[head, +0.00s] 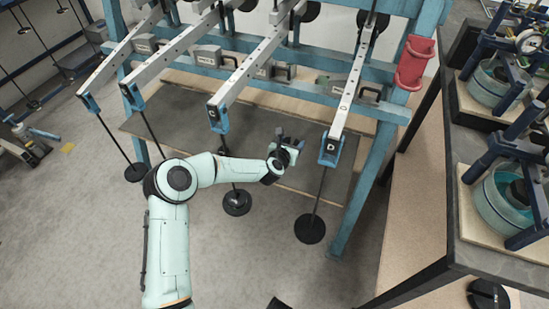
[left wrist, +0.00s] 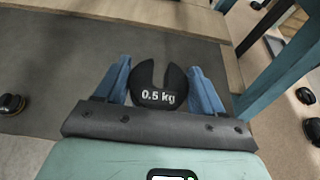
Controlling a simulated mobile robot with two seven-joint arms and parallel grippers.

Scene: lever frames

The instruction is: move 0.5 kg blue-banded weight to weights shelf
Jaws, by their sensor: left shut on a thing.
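The 0.5 kg weight (left wrist: 158,88) is a black slotted disc marked "0.5 kg" in the left wrist view, with its slot facing away from me. No blue band can be made out on it. My left gripper (left wrist: 160,84) is shut on it, with one blue finger on each side. In the head view my left gripper (head: 287,146) is in front of the blue lever frame, between two beam ends and above the low grey board. The weight is too small to make out there. I cannot tell which surface is the weights shelf.
The blue lever frame (head: 367,185) has several grey beams with hanging rods. Black discs hang near the floor, one on the right rod (head: 309,229), one on the middle rod (head: 237,203). A dark bench (head: 490,255) with apparatus stands right. The floor at front left is clear.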

